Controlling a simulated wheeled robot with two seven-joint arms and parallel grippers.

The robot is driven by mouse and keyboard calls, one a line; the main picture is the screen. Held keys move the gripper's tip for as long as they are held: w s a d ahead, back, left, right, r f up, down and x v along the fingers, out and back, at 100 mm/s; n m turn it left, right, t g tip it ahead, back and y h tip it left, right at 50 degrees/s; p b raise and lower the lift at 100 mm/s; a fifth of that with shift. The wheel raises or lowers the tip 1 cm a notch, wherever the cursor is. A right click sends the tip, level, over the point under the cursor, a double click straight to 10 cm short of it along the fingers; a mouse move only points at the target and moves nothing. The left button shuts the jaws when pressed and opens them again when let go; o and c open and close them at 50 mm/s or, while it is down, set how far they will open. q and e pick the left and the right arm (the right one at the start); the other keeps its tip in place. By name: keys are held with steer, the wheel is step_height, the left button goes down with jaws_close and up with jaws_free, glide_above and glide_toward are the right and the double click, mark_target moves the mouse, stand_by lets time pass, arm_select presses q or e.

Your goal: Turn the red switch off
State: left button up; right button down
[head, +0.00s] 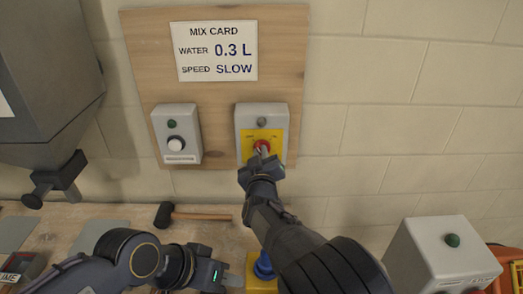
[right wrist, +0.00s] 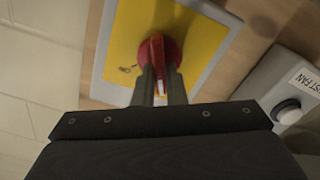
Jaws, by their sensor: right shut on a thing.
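The red switch (head: 263,146) is a rotary knob on a yellow plate (head: 247,153) on a grey box, mounted on the wooden board. In the right wrist view the red switch (right wrist: 163,49) has a white mark on its handle. My right gripper (head: 261,157) is shut on the switch handle; in the right wrist view its fingers (right wrist: 159,87) sit on either side of it.
A second grey box with a white button (head: 175,144) is left of the switch box. A mix card (head: 216,50) hangs above. A mallet (head: 195,214) lies on the bench. A grey hopper (head: 45,70) stands at left, a grey box with green knob (head: 440,262) at right.

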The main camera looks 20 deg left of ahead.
steer(key=shift+a+f+n+p, duration=0.1)
steer(key=shift+n+p, duration=0.3)
steer(key=shift+n, duration=1.3)
steer(key=c, duration=1.5)
jaws_free()
steer(key=shift+s, duration=0.15)
steer(key=shift+b+v, duration=1.25)
steer(key=shift+v, duration=2.6)
